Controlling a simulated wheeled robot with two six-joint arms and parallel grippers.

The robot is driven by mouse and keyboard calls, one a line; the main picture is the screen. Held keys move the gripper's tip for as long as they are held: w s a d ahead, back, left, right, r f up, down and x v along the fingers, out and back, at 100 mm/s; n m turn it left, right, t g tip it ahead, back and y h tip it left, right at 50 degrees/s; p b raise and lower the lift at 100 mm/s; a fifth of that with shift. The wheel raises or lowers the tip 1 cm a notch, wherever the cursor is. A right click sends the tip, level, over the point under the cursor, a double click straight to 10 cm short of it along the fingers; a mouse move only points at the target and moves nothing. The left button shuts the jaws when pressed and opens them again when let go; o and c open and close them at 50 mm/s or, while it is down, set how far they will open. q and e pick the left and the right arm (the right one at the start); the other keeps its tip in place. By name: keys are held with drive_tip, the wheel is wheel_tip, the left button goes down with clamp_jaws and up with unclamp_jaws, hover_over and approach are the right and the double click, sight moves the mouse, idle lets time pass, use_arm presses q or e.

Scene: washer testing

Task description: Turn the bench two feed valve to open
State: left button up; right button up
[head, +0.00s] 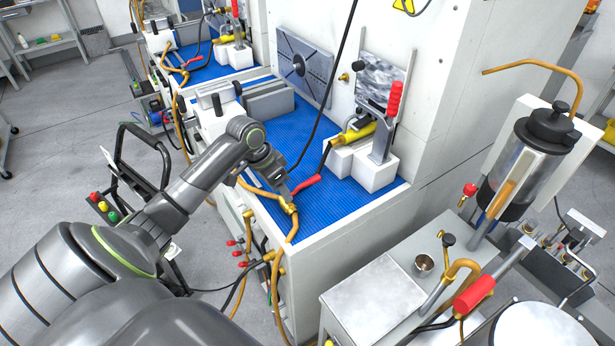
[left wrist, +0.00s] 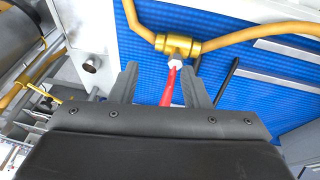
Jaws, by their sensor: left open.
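The feed valve of the nearer blue-topped bench has a brass body (head: 289,206) with orange hose on both sides and a red lever handle (head: 307,184) pointing up and right over the blue mat. In the left wrist view the brass body (left wrist: 179,46) is just beyond the fingertips, and the red handle (left wrist: 168,87) runs back between the fingers. My left gripper (head: 281,187) is at the valve, with its fingers (left wrist: 162,82) apart on either side of the handle. I cannot tell whether a finger touches it. My right gripper is not in view.
The blue mat (head: 325,215) is mostly clear around the valve. A yellow-handled tool (head: 355,134) and a white block fixture (head: 372,172) stand behind it. A black cable hangs nearby. A similar bench (head: 208,68) with its own red-handled valve lies farther back.

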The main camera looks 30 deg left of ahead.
use_arm(q)
wheel_tip(320, 180, up, 13)
drive_tip(key=h, duration=0.1)
hover_over(304, 186)
drive_tip(key=s+a, duration=0.2)
drive_tip(key=a, duration=0.4)
drive_tip(key=shift+t, duration=0.3)
drive_tip(key=p+x, duration=0.1)
drive_tip(key=x, duration=0.4)
drive_tip(key=p+x, duration=0.1)
drive_tip(key=x, duration=0.5)
drive_tip(key=p+x, duration=0.1)
drive_tip(key=x, duration=0.5)
drive_tip(key=shift+s+d+f, duration=0.2)
drive_tip(key=shift+d+f, duration=0.05)
drive_tip(key=shift+d, duration=0.05)
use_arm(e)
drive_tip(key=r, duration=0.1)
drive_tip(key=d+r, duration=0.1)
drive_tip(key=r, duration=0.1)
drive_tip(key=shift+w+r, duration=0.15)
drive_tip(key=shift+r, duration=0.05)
use_arm(q)
drive_tip(key=shift+c, duration=0.4)
clamp_jaws()
